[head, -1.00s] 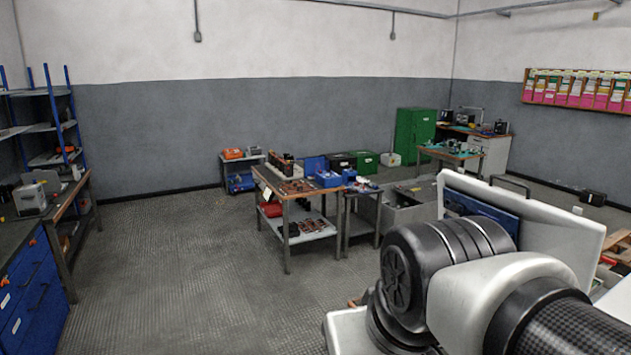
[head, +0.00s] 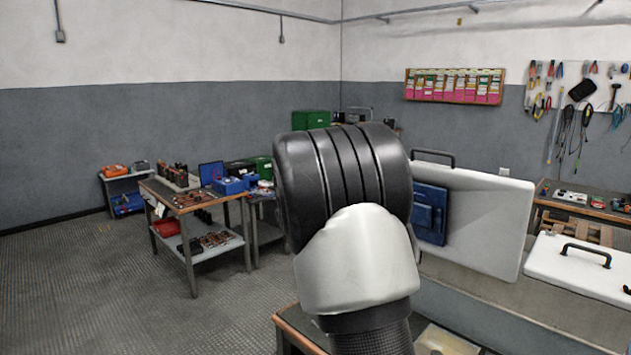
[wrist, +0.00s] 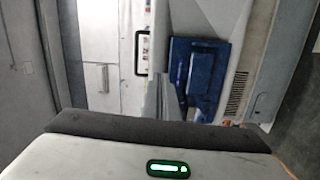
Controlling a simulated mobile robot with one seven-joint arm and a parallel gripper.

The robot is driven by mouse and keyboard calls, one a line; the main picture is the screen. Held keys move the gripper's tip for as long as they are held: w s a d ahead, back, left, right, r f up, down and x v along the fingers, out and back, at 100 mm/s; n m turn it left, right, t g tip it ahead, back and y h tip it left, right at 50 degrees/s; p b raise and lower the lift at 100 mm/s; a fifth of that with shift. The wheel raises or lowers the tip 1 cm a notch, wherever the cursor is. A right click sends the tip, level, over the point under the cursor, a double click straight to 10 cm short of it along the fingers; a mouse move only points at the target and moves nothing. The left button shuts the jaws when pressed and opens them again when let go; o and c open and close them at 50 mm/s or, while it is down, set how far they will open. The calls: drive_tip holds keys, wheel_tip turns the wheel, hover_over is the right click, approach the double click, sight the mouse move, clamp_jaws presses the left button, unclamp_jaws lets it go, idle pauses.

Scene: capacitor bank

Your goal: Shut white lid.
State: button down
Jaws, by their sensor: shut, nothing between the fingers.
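The white lid (head: 478,215) stands open and upright right of my arm in the head view. It has a black handle on its top edge and a blue panel (head: 430,212) on its face. My arm hides its left part. In the wrist view the blue panel (wrist: 197,78) shows beyond the hand. My gripper (wrist: 168,98) is shut and empty; its fingers show only as a narrow grey shape in front of the panel's left side. I cannot tell whether they touch anything. The gripper is hidden in the head view.
A second white lid (head: 585,265) with a black handle lies flat at the right. A workbench (head: 570,200) stands behind it under a tool wall. A table (head: 185,200) with blue boxes and parts stands at left. The floor (head: 90,285) at front left is clear.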

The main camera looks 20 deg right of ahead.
drive_tip(key=w+f+n+t+h, duration=0.1)
drive_tip(key=w+n+t, duration=0.15)
drive_tip(key=w, duration=0.35)
drive_tip(key=p+x, duration=0.1)
drive_tip(key=x, duration=1.2)
drive_tip(key=shift+w+r+t+p, duration=0.3)
drive_tip(key=shift+t+p, duration=0.05)
